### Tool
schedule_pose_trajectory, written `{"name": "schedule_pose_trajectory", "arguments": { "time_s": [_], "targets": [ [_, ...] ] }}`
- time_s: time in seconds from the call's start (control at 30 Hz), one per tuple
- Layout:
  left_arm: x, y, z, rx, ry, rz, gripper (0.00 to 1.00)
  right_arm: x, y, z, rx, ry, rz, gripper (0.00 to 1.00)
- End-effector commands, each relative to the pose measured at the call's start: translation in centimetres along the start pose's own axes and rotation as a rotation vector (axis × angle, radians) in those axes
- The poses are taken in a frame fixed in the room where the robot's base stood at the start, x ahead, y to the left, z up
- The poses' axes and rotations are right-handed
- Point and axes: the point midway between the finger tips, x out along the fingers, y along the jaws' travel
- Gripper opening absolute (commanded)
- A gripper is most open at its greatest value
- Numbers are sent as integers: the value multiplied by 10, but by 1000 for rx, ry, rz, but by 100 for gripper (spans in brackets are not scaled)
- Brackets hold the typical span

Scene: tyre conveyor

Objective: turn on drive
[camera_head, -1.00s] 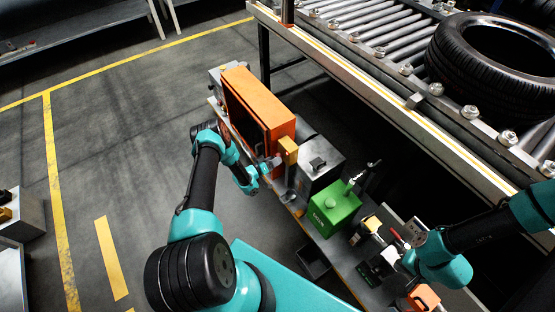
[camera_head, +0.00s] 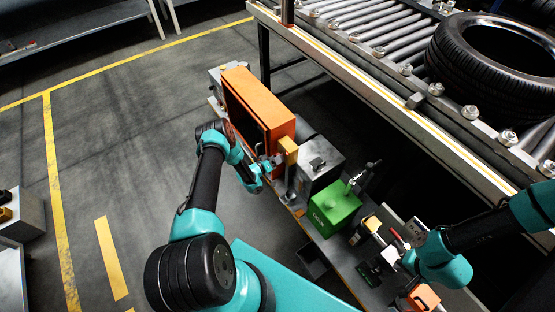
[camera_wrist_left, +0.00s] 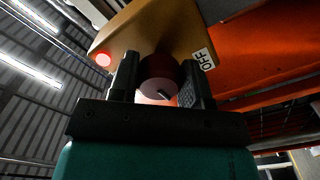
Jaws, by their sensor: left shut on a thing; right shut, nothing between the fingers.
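A yellow control box (camera_head: 288,150) is fixed at the right side of the orange cabinet (camera_head: 262,103). In the left wrist view the box (camera_wrist_left: 150,30) carries a dark red round knob (camera_wrist_left: 158,74), a lit red lamp (camera_wrist_left: 103,59) and a white OFF label (camera_wrist_left: 204,59). My left gripper (camera_head: 277,161) is at the box. In the wrist view its two fingers (camera_wrist_left: 160,82) are shut on the knob, one on each side. My right gripper (camera_head: 405,262) is low over the bench at the right, its fingers small and hard to make out.
A green box (camera_head: 334,208) and a grey metal box (camera_head: 318,170) stand on the narrow bench. Small tools lie near my right gripper. The roller conveyor (camera_head: 375,25) with a black tyre (camera_head: 490,75) runs behind.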

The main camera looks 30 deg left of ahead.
Motion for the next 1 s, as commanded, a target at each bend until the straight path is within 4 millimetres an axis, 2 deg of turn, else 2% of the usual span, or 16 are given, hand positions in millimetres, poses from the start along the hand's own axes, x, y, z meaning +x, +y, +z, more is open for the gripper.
{"name": "schedule_pose_trajectory", "arguments": {
  "time_s": [0.47, 0.77, 1.0],
  "targets": [
    [0, 0, 0, 68, 0, 2, 20, 0, 0, 0, 0, 0, 0, 0],
    [0, -1, 0, 259, 0, 1, 20, 0, 0, 0, 0, 0, 0, 0],
    [0, -2, 0, 479, 0, 1, 20, 0, 0, 0, 0, 0, 0, 0]
  ]
}}
